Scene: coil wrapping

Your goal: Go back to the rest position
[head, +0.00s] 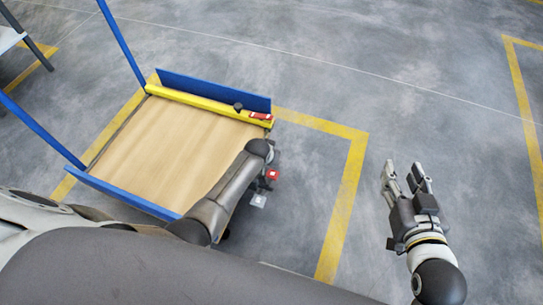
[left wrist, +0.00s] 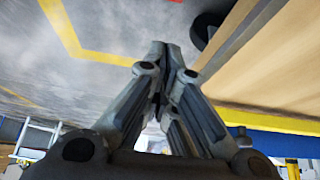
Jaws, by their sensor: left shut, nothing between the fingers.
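My right gripper (head: 404,168) is at the right in the head view, over bare floor. Its fingers are apart, with nothing between them. My left arm reaches over the near right side of a cart with a wooden deck (head: 165,145). The cart's wooden deck (left wrist: 275,70) also shows at the right of that view, beside the fingers.
The cart has blue side panels (head: 215,88), blue posts and a yellow bar (head: 205,105) bearing a small red item. Yellow lines mark the floor. Floor between cart and right gripper is clear.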

